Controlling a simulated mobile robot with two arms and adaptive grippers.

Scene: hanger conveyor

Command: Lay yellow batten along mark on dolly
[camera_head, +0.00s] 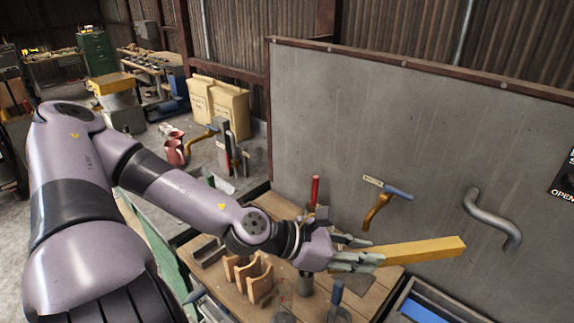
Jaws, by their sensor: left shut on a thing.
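The yellow batten (425,250) is a long, straight, square-edged bar. My left gripper (368,257) is shut on its left end. The batten points out to the right, nearly level in the picture, in front of the grey panel and above the wooden worktop. Its gripped end is partly hidden by the fingers. I cannot make out a dolly or a mark on one in this view. My right gripper is not in view.
The wooden worktop (228,290) below my left arm carries wooden brackets (256,278) and upright tools. A grey panel (400,130) rises behind, with a hooked tool (377,212) and a bent pipe (490,220). A blue-lined tray (422,311) sits lower right.

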